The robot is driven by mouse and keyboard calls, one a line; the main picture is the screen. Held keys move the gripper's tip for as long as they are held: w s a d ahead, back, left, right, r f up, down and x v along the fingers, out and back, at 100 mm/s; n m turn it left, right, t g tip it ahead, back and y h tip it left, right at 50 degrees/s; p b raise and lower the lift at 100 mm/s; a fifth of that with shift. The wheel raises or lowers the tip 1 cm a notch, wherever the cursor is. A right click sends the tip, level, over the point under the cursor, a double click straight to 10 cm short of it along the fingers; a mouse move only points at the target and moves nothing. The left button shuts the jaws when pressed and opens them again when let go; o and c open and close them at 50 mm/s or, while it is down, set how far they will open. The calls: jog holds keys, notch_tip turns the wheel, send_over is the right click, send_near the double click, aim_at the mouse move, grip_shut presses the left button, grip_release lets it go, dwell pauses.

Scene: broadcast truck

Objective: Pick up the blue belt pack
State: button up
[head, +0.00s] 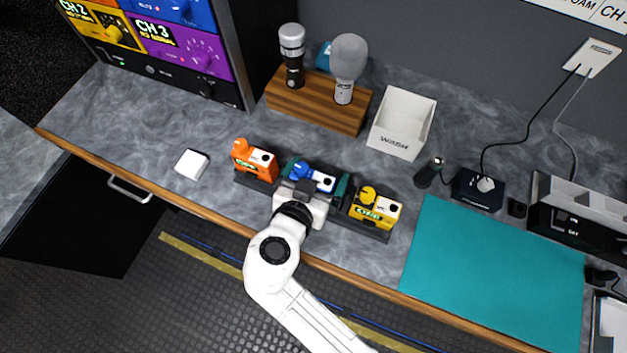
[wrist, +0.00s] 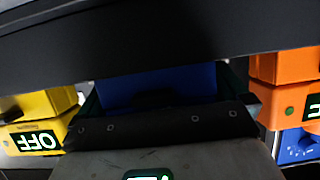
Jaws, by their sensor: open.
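The blue belt pack (head: 318,180) stands in the middle slot of a dark rack (head: 369,231) on the grey counter, between an orange pack and a yellow pack. My gripper (head: 307,188) is open, directly over and in front of the blue pack, and covers part of it. In the wrist view the blue pack (wrist: 160,83) shows as a dark blue face, partly hidden by dark parts above and below. I cannot tell whether the fingers touch it.
The orange pack (head: 255,161) and yellow pack (head: 376,209) stand close on either side. Behind are a wooden microphone block (head: 318,109) and a white WASH bin (head: 402,122). A teal mat (head: 490,270) lies to the right, a small white block (head: 191,164) to the left.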

jog(key=c, duration=0.8)
jog(key=shift+r, duration=0.1)
